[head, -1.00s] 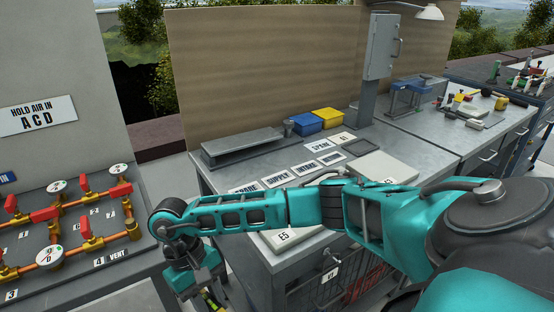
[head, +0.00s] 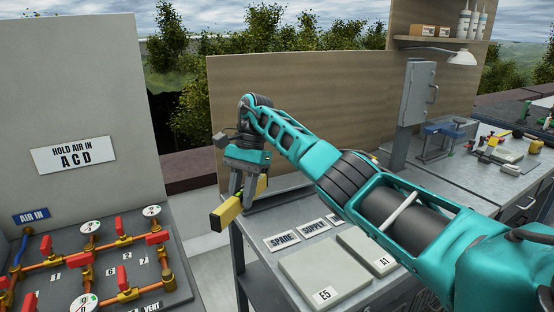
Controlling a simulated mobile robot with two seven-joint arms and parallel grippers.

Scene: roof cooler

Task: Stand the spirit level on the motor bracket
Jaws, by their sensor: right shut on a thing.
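My right gripper (head: 246,190) is shut on a yellow spirit level (head: 229,213), with the level's near end poking out towards the lower left. The gripper holds the level in the air near the left back corner of the grey workbench. A low grey metal piece (head: 287,194), which looks like the motor bracket, lies on the bench behind and right of the gripper. The gripper, level and arm hide much of it, and I cannot tell whether the level touches it. My left gripper is out of view.
Pale boxes marked E5 (head: 324,278) and A1 (head: 372,254) lie at the bench front, with label plates SPARE (head: 282,241) and SUPPLY (head: 315,227) behind. A valve panel (head: 80,260) stands left. A wooden screen (head: 320,115) rises behind the bench.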

